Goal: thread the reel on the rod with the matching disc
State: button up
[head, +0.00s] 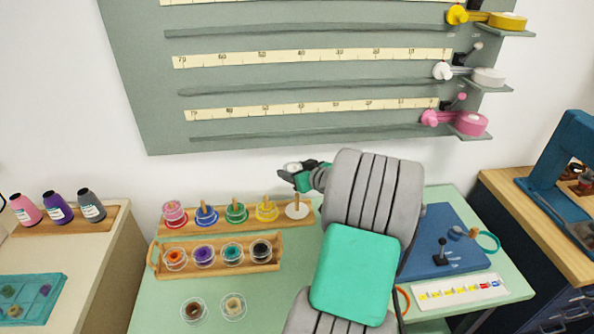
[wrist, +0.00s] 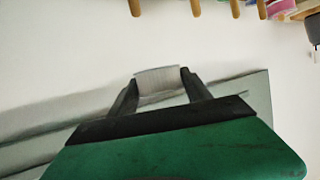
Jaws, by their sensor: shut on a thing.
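My gripper (head: 290,169) is shut on a pale grey-white reel (wrist: 157,79), gripped by its sides between the two fingers in the wrist view. In the head view it is raised against the wall, above the right end of the rod rack (head: 288,222). The rack has upright wooden rods over pink (head: 174,214), blue (head: 206,217), green (head: 236,213), yellow (head: 267,211) and white (head: 297,212) discs. The white disc's rod is at the right end and looks bare. The held reel is apart from it. Several rod tips show along the wrist view's top edge.
A lower wooden rack (head: 215,265) holds orange, purple, teal and black reels. Two loose reels, brown (head: 194,309) and cream (head: 233,306), stand on the green table (head: 160,310). A blue board (head: 440,255) lies right. A ruled panel (head: 150,100) hangs above.

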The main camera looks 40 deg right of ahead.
jog(key=shift+s+d+f, duration=0.15)
jog(key=shift+s+d, duration=0.1)
jog(key=shift+d, duration=0.3)
jog(key=shift+f, duration=0.15)
jog(key=shift+f+b, duration=1.35)
jog(key=shift+f, duration=1.3)
jog(key=shift+a+b, duration=0.1)
jog(key=shift+b, duration=0.3)
jog(key=shift+f, duration=0.15)
jog(key=shift+f+b, duration=1.2)
jog(key=shift+b, duration=0.1)
jog(key=o, duration=1.4)
